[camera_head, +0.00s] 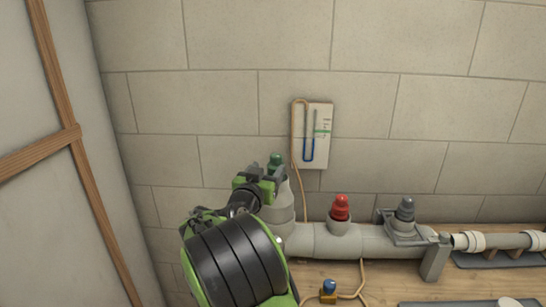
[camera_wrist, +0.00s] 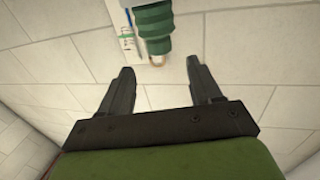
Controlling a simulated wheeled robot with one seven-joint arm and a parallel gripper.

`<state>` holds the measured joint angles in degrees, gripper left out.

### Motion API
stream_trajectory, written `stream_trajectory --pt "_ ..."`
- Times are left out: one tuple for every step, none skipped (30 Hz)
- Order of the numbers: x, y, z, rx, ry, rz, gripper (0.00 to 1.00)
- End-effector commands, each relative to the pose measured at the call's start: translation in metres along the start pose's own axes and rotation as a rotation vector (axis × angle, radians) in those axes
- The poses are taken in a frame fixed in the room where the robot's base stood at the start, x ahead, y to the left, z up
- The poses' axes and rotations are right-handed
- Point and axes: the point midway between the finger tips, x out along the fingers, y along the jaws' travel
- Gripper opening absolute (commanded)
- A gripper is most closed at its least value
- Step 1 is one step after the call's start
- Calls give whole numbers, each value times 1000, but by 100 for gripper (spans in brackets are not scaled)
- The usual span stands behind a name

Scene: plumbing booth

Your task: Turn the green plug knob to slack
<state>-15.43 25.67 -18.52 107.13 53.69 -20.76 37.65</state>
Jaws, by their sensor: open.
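The green plug knob (camera_head: 275,160) stands on top of the upright grey pipe end (camera_head: 281,206), left of the red knob. In the wrist view the ribbed green knob (camera_wrist: 154,28) shows at the top, beyond my fingertips and roughly in line with the gap between them. My gripper (camera_head: 265,174) is right by the knob in the head view, and my arm covers part of the pipe end. In the wrist view my gripper (camera_wrist: 160,68) is open, with nothing between its two dark fingers. The knob's base is hard to make out there.
A red knob (camera_head: 340,208) and a grey knob (camera_head: 405,209) stand along the grey pipe (camera_head: 310,240) to the right. A gauge board (camera_head: 322,120) with a blue U-tube hangs on the block wall behind. A small blue-topped fitting (camera_head: 329,287) sits on the wooden bench.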

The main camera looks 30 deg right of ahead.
Motion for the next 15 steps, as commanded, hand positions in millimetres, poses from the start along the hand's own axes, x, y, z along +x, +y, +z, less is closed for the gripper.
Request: stream_trajectory --pt "14 2 -2 -1 1 6 64" --pt "21 2 -2 0 2 5 64" --pt "32 2 -2 -1 2 6 64" --pt "39 2 -2 -1 1 5 64" --pt "46 1 -1 0 1 4 64" --pt "55 1 -1 0 0 4 64" --pt "62 1 -1 0 0 3 64" --pt "68 1 -1 0 1 2 64" --pt "74 1 -1 0 1 2 64" --pt "78 0 0 0 0 2 64" --pt "82 1 -1 0 1 2 64" --pt "86 0 0 1 0 0 64" --pt "88 0 0 1 0 -1 64" --pt "89 0 0 1 0 -1 64" --pt "90 0 0 0 -1 -1 64"
